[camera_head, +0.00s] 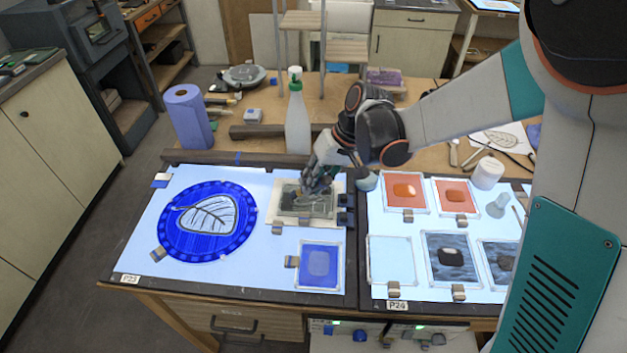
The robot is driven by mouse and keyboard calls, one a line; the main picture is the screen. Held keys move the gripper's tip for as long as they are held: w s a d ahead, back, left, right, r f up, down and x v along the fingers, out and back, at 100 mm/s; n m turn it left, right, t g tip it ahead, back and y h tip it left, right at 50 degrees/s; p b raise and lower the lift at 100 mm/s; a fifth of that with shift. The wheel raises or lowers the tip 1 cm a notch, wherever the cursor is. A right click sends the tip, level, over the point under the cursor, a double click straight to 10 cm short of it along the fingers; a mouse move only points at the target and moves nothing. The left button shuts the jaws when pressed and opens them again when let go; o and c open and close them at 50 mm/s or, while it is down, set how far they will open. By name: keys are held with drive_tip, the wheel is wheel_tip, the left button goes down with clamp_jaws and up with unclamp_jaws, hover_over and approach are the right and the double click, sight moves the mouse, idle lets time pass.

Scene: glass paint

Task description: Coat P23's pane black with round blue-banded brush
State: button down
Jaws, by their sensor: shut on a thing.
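The label P23 (130,279) is on the front left edge of the left light table. On that table lies a round blue glass pane (173,240) with a pale leaf drawn in dark lines.
A blue square sample (320,262) lies in front of the tray. A white bottle with green cap (297,125) and a blue roll (189,118) stand behind. The right light table, labelled P24 (397,305), holds several panes. My arm crosses above it.

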drive_tip(key=shift+f+b, duration=0.5)
drive_tip(key=shift+b, duration=0.05)
idle(0.5)
drive_tip(key=d, duration=0.9)
drive_tip(key=shift+s+b, duration=0.2)
drive_tip(key=shift+b, duration=0.25)
idle(0.8)
drive_tip(key=w+a+r, duration=0.1)
drive_tip(key=w+a, duration=0.4)
drive_tip(key=a, duration=0.1)
drive_tip(key=shift+a, duration=0.25)
idle(0.5)
drive_tip(key=shift+w, duration=0.1)
idle(0.4)
drive_tip(key=shift+f+b, duration=0.25)
drive_tip(key=shift+b, duration=0.3)
drive_tip(key=shift+f, duration=0.25)
idle(0.3)
